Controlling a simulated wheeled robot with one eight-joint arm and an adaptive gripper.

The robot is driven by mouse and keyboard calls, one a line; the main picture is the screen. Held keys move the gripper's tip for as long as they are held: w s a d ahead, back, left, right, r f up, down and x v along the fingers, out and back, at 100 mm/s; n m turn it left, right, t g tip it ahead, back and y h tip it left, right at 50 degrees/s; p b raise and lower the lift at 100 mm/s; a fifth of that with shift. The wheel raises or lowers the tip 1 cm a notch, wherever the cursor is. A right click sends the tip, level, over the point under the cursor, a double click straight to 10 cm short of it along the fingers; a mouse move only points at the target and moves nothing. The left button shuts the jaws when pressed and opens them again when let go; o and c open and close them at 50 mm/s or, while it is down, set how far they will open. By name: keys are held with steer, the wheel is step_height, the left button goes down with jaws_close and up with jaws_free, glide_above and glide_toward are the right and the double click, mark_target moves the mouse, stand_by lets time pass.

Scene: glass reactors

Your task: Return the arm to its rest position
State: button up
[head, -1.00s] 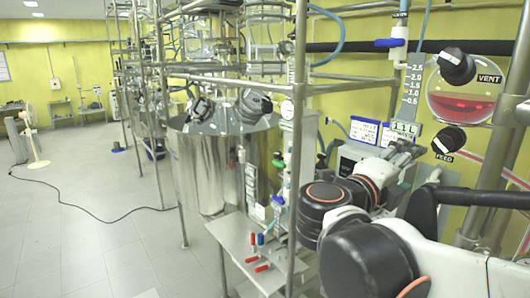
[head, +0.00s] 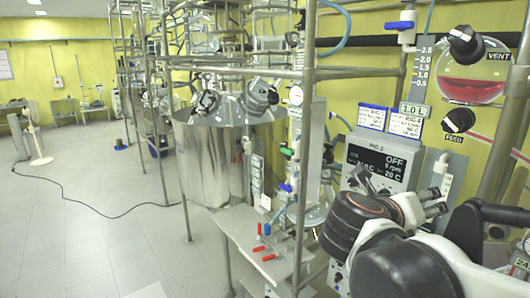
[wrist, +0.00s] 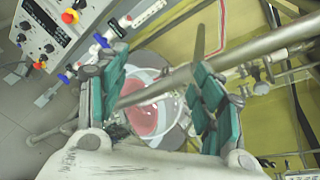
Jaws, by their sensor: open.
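My gripper (head: 402,192) is at the lower right of the head view, in front of the control box (head: 380,160) and below the round vessel. Its fingers are small and partly hidden by my arm there. In the wrist view my gripper (wrist: 160,98) shows its teal finger pads spread apart. A steel bar and a vessel with red liquid (wrist: 145,118) appear in the gap beyond. I cannot tell how near the bar is. I see nothing held.
The round vessel of red liquid (head: 472,82) hangs at upper right beside VENT and FEED knobs. A steel tank (head: 215,160) and pipe frame (head: 306,120) stand left of my arm. A small shelf (head: 245,228) carries coloured-handled valves. Open floor (head: 90,225) lies at left.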

steer(key=s+a+f+m+y+b, duration=0.3)
steer(key=f+m+b, duration=0.3)
steer(key=f+m, duration=0.5)
steer(key=s+a+f+m+g+y+b, duration=0.1)
steer(key=s+a+f+m+y+b, duration=0.2)
steer(key=f+m+b, duration=0.3)
steer(key=s+a+f+m+g+y+b, duration=0.1)
steer(key=s+a+f+m+y+b, duration=0.2)
steer(key=f+m, duration=1.3)
steer(key=shift+s+a+f+m+y+b, duration=0.2)
steer(key=shift+s+f+m+y+b, duration=0.2)
steer(key=shift+s+f+y+b, duration=1)
steer(key=shift+w, duration=0.35)
stand_by(2.9)
